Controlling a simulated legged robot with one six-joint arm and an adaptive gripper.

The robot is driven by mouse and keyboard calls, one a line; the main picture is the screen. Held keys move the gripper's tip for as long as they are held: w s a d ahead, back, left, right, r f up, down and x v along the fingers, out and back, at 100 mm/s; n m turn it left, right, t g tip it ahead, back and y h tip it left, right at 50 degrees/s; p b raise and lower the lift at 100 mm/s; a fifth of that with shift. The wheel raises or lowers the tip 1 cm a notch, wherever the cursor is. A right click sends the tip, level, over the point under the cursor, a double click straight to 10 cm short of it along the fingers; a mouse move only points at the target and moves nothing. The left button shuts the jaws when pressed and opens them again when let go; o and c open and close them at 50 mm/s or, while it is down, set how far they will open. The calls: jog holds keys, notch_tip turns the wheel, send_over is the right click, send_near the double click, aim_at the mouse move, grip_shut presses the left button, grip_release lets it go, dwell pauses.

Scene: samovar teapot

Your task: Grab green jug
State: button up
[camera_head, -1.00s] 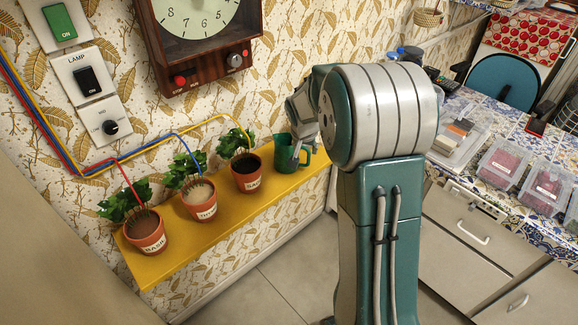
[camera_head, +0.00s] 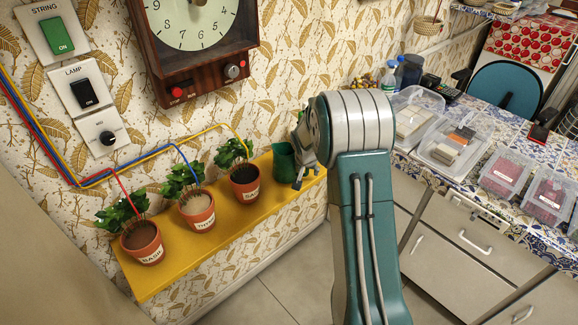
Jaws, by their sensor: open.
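The green jug (camera_head: 283,163) stands upright at the far right end of the yellow shelf (camera_head: 218,219), just right of the last potted plant. My gripper (camera_head: 300,172) is at the jug's right side, its fingers pointing down by the handle side. It is open. The fingers partly cover the jug's right side and handle, and I cannot tell whether they touch it. My arm hides part of the area right of the jug.
Three potted herbs stand left of the jug; the closest pot (camera_head: 244,182) is beside it. The patterned wall (camera_head: 290,60) rises behind the shelf. A tiled counter (camera_head: 500,150) with clear plastic boxes (camera_head: 445,145) is at right.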

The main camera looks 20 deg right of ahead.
jog(key=shift+a, duration=0.15)
jog(key=c, duration=0.7)
jog(key=shift+a, duration=0.2)
grip_shut()
jog(key=shift+r, duration=0.1)
jog(key=shift+d+r, duration=0.1)
jog(key=shift+d, duration=0.1)
jog(key=shift+r, duration=0.8)
jog(key=s+d+r, duration=0.3)
jog(key=s+r, duration=0.8)
jog(key=s, duration=0.2)
jog(key=shift+s+d, duration=0.2)
jog(key=shift+d, duration=0.15)
jog(key=shift+r, duration=0.1)
dwell(1.0)
